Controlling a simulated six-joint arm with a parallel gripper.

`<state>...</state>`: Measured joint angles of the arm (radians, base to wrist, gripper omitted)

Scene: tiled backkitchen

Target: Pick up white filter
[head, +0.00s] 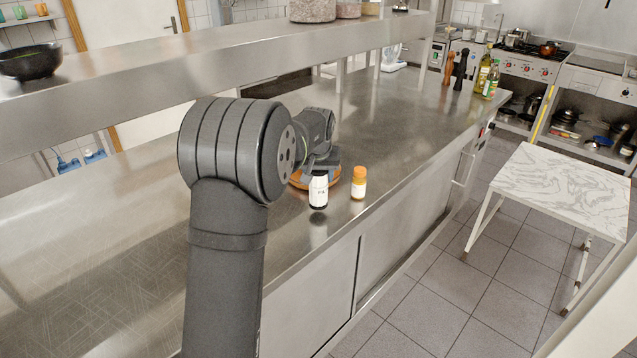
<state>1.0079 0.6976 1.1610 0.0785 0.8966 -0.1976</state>
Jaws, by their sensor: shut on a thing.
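A small white bottle (318,191) with dark ends hangs below my gripper (321,168), near the front edge of the steel counter. My gripper is shut on the top of this bottle. The bottle is upright, and a dark patch shows on the counter below it. I cannot tell from this view whether its base touches the counter. Nothing else here looks clearly like a white filter. The gripper's fingers are small and partly hidden by my arm.
An orange bottle (359,184) with a white label stands just right of the white bottle. An orange-brown dish (296,182) sits behind it, partly hidden. The steel counter (400,140) is clear toward the far right, up to several bottles and mills. A shelf (130,75) runs above the counter.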

